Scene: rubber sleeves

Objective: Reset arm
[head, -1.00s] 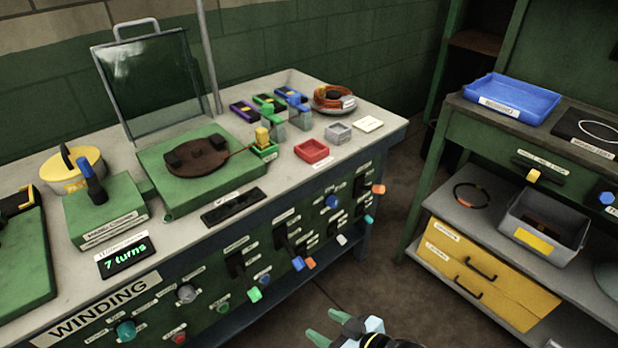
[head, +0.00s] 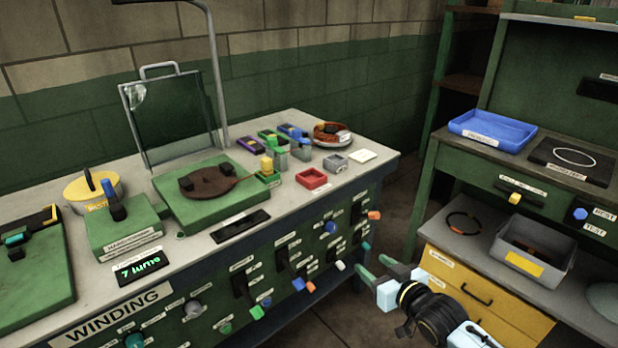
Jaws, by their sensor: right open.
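My right gripper (head: 371,270) is in the lower right of the head view, with its two green fingers apart and nothing between them. It is held in the air in front of the winding bench (head: 384,164), near the right end of the bench's front panel. The arm behind it comes in from the bottom right. My left gripper is not in view.
The bench top holds a green plate with a brown disc (head: 210,182), a red tray (head: 312,179) and a clear shield (head: 172,120). Levers and knobs stick out of its front. A second bench with a blue tray (head: 492,130) and grey bin (head: 533,250) stands right, across a floor gap.

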